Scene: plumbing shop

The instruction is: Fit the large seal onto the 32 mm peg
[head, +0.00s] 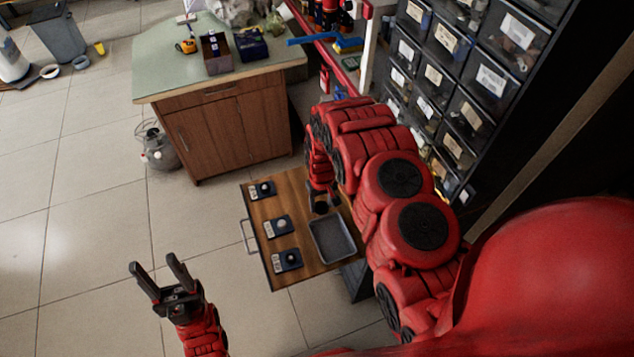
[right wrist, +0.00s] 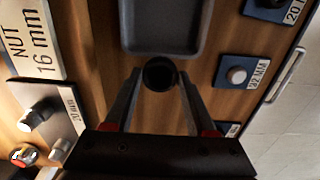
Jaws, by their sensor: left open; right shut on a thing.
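The large seal (right wrist: 160,74), a dark round ring, is pinched between the fingertips of my right gripper (right wrist: 160,88) above the wooden top. In the head view, the seal (head: 320,208) is just beyond the grey tray, under my right gripper (head: 321,196). The peg plate whose label appears to read 32 mm (right wrist: 239,76) lies right of the seal in the right wrist view, apart from it. It seems to be the middle of three blue plates in the head view (head: 278,228); its peg is bare. My left gripper (head: 154,264) is open and empty over the floor.
The grey tray (head: 317,226) sits beside the plates on the wooden top. A 20 mm plate (head: 287,260) and another peg plate (head: 262,190) flank the middle one. Drawer bins (head: 480,75) stand at the right, a cabinet (head: 225,127) behind.

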